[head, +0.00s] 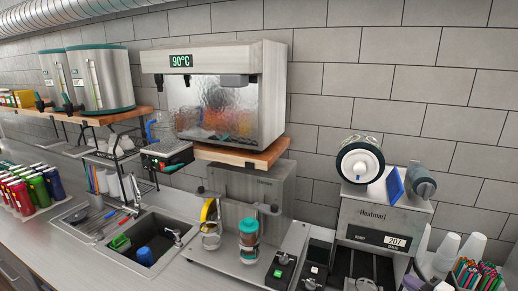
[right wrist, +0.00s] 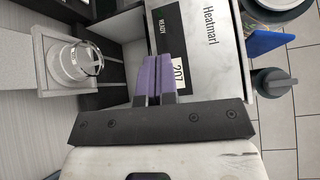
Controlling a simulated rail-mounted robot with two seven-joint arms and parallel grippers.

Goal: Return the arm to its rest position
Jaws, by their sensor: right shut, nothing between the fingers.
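My right gripper (head: 412,283) shows at the bottom right edge of the head view, in front of the cup sealer (head: 385,219). In the right wrist view, its purple fingers (right wrist: 155,78) are pressed together with nothing between them. They lie over the front of the sealer (right wrist: 209,45), beside its display reading 207. They look apart from it, though the gap is hard to judge. My left gripper is in neither view.
White cups (head: 446,247) and a holder of colored straws or pens (head: 475,275) stand right of the sealer. A clear cup-like thing (right wrist: 76,62) sits on a grey holder in the wrist view.

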